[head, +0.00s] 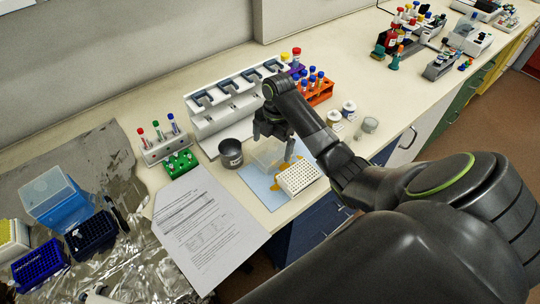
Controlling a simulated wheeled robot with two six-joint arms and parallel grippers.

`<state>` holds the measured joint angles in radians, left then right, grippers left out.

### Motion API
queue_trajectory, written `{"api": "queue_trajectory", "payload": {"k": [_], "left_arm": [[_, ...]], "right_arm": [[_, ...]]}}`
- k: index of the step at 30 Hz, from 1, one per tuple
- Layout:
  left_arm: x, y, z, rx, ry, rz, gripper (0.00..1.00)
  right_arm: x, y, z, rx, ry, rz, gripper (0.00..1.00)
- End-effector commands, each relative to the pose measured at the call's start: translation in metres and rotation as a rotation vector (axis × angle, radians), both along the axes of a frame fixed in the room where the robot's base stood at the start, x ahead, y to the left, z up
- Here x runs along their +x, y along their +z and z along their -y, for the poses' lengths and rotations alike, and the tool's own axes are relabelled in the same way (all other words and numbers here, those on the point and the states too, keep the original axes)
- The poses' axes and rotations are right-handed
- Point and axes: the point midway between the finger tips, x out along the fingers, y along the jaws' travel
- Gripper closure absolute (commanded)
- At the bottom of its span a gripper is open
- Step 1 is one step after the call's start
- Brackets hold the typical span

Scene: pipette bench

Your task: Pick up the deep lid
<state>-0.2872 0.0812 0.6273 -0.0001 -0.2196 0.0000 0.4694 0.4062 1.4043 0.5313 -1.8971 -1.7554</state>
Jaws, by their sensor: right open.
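A clear, box-shaped piece that looks like the deep lid (266,154) sits on the blue mat (258,186) in the middle of the bench. My right gripper (274,147) is over it with the fingers pointing down. The jaws are open, with one finger near each side of the lid, and hide part of it. I cannot tell whether the fingers touch it. A white tip rack (298,178) sits beside the lid, at the mat's lower right. My left gripper is out of view.
A dark cup (231,153) stands just left of the lid. Behind is a white pipette stand (228,103); an orange tube rack (320,93) is to the right. A printed sheet (208,228) lies in front. A clear-topped blue box (60,203) stands on foil at left.

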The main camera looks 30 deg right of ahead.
Motion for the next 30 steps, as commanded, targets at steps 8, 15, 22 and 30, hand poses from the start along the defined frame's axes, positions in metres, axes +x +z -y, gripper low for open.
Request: {"api": "queue_trajectory", "payload": {"k": [8, 15, 22, 30], "left_arm": [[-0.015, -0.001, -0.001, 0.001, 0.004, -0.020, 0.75], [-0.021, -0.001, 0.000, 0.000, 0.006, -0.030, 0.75], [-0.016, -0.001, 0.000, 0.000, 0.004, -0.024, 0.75], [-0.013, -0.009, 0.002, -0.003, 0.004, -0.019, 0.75]], "right_arm": [[0.000, 0.000, 0.000, 0.000, 0.001, 0.000, 0.04], [0.000, 0.000, 0.000, 0.000, 0.001, 0.000, 0.35], [0.000, 0.000, 0.000, 0.000, 0.001, 0.000, 0.44], [0.001, 0.022, 0.000, -0.002, 0.002, 0.005, 0.44]]}}
